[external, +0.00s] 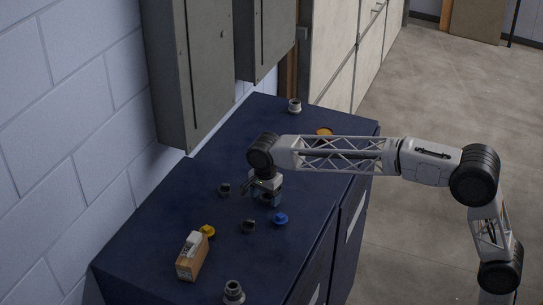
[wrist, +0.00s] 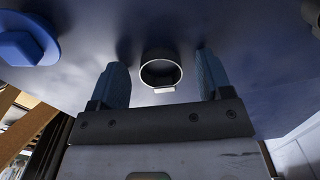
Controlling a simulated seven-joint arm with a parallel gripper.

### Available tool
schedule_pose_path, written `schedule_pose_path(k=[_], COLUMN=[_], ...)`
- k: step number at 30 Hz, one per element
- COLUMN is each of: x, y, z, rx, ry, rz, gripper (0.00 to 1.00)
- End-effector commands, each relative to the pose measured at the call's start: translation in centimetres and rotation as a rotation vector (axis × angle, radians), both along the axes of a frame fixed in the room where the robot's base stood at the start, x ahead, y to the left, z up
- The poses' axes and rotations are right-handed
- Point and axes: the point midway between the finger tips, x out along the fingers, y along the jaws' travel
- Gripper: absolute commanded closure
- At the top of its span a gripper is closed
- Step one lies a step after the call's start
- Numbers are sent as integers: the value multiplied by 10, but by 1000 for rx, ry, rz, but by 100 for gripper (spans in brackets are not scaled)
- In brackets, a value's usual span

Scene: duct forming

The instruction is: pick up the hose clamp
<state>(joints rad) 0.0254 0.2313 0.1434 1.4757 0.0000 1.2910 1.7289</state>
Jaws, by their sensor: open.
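A dark ring with a small pale block on its rim, which looks like the hose clamp (wrist: 160,72), shows in the wrist view. It lies on the dark blue top, beyond and between my two fingers. My gripper (wrist: 162,66) is open, with one blue finger on each side of the ring's position and gaps on both sides. In the external view my gripper (external: 265,198) is low over the cabinet top. Two small dark rings lie near it, one to its left (external: 224,189) and one in front (external: 248,226). I cannot tell which of them is the clamp.
A blue flanged part (external: 280,218) lies close to my gripper; it also shows in the wrist view (wrist: 28,46). A yellow part (external: 208,231), a cardboard box (external: 192,258) and a grey fitting (external: 234,292) are nearer the front. Another fitting (external: 295,106) and an orange part (external: 323,132) are farther back.

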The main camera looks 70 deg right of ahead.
Motion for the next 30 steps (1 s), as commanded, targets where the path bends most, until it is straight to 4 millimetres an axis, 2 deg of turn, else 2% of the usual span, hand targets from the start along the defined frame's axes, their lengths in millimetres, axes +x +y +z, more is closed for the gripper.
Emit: schedule_pose_path(k=[4,14,23,30], x=[0,0,0,0], y=[0,0,0,0], z=[0,0,1,12], rx=[0,0,0,0], ry=[0,0,0,-1], rz=[0,0,0,0], gripper=[29,80,81,81])
